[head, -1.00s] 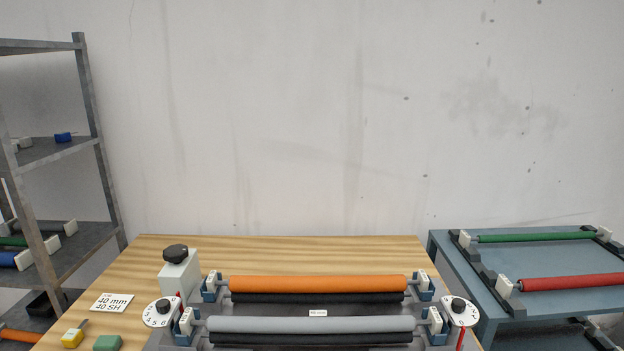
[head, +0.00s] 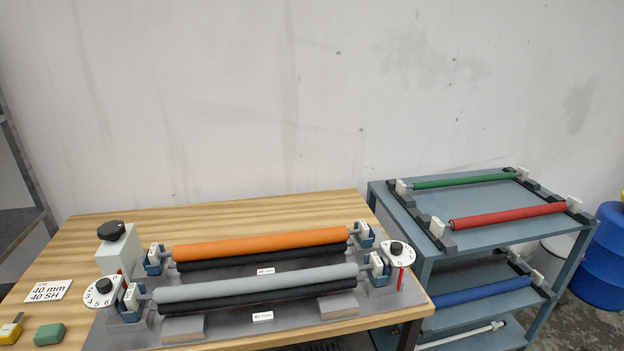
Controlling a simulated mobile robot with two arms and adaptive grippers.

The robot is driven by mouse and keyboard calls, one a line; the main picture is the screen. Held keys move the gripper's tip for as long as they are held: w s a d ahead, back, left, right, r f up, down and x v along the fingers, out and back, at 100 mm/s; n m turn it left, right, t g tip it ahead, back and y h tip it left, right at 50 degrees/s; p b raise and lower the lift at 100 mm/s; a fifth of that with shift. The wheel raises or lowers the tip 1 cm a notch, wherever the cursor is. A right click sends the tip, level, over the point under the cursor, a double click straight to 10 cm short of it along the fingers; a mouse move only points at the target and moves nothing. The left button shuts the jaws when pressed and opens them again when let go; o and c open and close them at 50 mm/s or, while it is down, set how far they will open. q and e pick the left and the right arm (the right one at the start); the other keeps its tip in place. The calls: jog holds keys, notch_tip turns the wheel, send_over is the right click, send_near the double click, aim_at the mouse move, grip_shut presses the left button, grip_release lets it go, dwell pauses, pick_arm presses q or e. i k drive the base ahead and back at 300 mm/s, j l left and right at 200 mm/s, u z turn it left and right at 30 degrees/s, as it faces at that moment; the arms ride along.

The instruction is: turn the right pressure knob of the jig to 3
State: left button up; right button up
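The right pressure knob (head: 397,247) is a small black knob on a white round dial (head: 399,257) at the right end of the jig (head: 345,300). A red pointer (head: 401,279) stands below that dial. Its numbers are too small to read. The left pressure knob (head: 104,285) sits on a white numbered dial (head: 98,297) at the jig's left end, beside a red mark. An orange roller (head: 260,243) and a grey roller (head: 255,283) lie across the jig, each with a black roller by it. Neither of my grippers is in view.
A wooden table (head: 300,203) bears the jig, a white box with a black knob (head: 118,250), a label card (head: 48,290) and a green block (head: 49,334). A blue-grey cart (head: 420,209) with rollers stands close at right. A blue barrel (head: 603,260) is beyond it.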

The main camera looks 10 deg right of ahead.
aim_at(399, 254)
jog(key=i+l, duration=0.2)
jog(key=l, duration=0.2)
jog(key=i+l, duration=0.15)
jog(key=l, duration=0.2)
jog(key=i+l, duration=0.2)
jog(key=l, duration=0.2)
jog(key=i+l, duration=0.2)
jog(key=l, duration=0.15)
jog(key=i+l, duration=0.15)
jog(key=l, duration=0.25)
jog(key=z, duration=0.05)
